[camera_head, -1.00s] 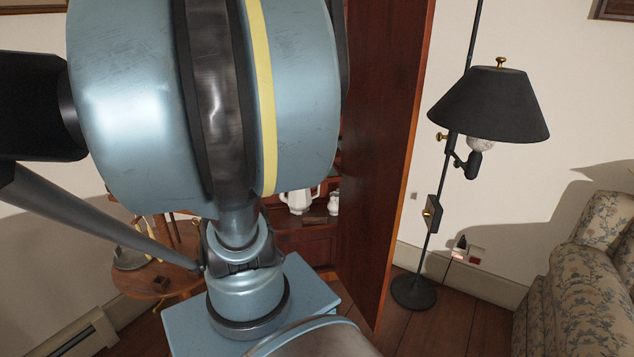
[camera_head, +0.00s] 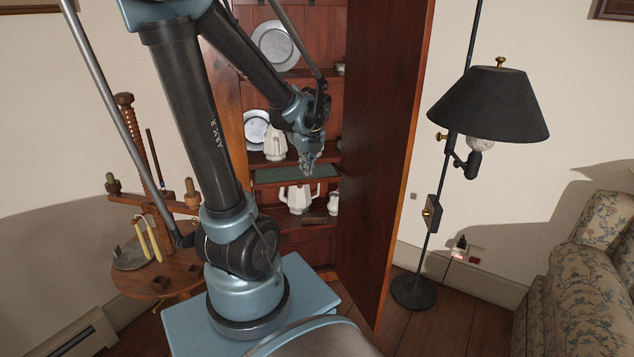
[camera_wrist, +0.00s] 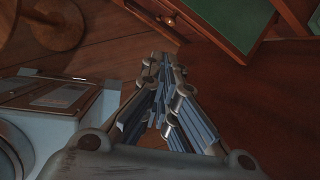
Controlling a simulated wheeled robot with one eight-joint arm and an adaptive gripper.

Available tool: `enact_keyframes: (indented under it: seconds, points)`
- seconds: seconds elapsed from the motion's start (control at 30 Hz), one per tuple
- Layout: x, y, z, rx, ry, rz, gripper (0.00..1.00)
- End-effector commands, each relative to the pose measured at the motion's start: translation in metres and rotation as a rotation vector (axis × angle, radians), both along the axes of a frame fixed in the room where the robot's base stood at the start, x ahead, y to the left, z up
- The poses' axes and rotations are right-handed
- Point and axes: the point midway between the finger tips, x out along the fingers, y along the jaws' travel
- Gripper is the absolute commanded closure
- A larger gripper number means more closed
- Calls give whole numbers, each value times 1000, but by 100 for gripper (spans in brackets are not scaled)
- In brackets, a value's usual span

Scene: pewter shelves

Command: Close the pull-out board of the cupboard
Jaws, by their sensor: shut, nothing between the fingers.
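The cupboard (camera_head: 378,160) is tall red-brown wood, with a large door panel standing open on the right. Its pull-out board (camera_head: 268,175) has a green top and sits at mid height, below a shelf. It appears to stick out, though how far is hard to tell. In the wrist view the board's green top (camera_wrist: 228,18) with a wooden border is at the upper right. My gripper (camera_head: 308,173) is shut and empty. In the head view it hangs in front of the board and hides part of it. The wrist view shows the fingertips (camera_wrist: 163,60) apart from the board.
A white jug (camera_head: 274,143) and pewter plates (camera_head: 275,45) stand on shelves above; a white teapot (camera_head: 297,198) stands below. A round wooden table (camera_head: 150,280) is at the left. A black floor lamp (camera_head: 488,103) and a floral armchair (camera_head: 590,260) are at the right.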

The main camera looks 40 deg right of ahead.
Motion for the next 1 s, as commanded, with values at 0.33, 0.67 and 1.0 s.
enact_keyframes:
  seconds: [0.33, 0.67, 1.0]
  points:
    - [-24, -52, -10, 88, -58, -342, 100]
    - [-16, -57, -32, 89, -59, -349, 100]
    - [-4, -61, -64, 88, -59, -346, 100]
